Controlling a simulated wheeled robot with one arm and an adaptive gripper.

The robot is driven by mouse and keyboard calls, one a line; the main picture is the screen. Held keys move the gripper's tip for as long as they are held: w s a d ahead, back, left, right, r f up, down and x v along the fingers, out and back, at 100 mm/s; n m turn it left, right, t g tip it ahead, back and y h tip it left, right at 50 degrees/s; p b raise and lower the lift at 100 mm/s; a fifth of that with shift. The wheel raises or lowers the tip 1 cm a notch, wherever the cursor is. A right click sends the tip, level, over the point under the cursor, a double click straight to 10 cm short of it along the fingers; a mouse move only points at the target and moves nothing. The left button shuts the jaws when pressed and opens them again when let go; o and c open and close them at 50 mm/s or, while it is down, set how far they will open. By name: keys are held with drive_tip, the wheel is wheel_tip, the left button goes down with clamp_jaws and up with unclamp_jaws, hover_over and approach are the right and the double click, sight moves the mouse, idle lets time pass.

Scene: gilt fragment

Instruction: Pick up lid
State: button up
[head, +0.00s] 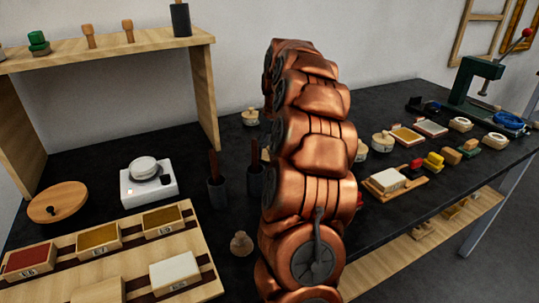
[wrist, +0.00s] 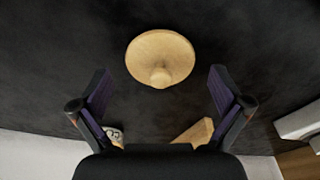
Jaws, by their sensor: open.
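A pale wooden round lid (wrist: 160,55) with a small knob lies on the dark tabletop in the wrist view. My gripper (wrist: 159,88) is open and empty, its two dark fingers spread wide. The lid shows beyond and between the fingertips, with no contact visible. In the head view my copper arm hides the gripper. Several small knobbed round pieces show there, one at the back (head: 250,117) and one right of the arm (head: 383,141); I cannot tell which, if any, is this lid. A larger wooden disc with a dark knob (head: 57,202) lies at the left.
A white scale (head: 149,184), a wooden tray (head: 190,212) with labelled boxes and dark cups with sticks (head: 217,192) stand left of the arm. A wooden shelf (head: 110,50) stands behind. Small blocks and a green press (head: 477,82) occupy the right. In the wrist view, a wooden piece (wrist: 193,133) lies near the right finger.

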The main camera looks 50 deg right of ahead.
drive_tip(key=shift+f, duration=0.25)
drive_tip(key=c, duration=1.1)
drive_tip(key=shift+a+f, duration=0.1)
drive_tip(key=c, duration=0.4)
drive_tip(key=shift+s, duration=0.1)
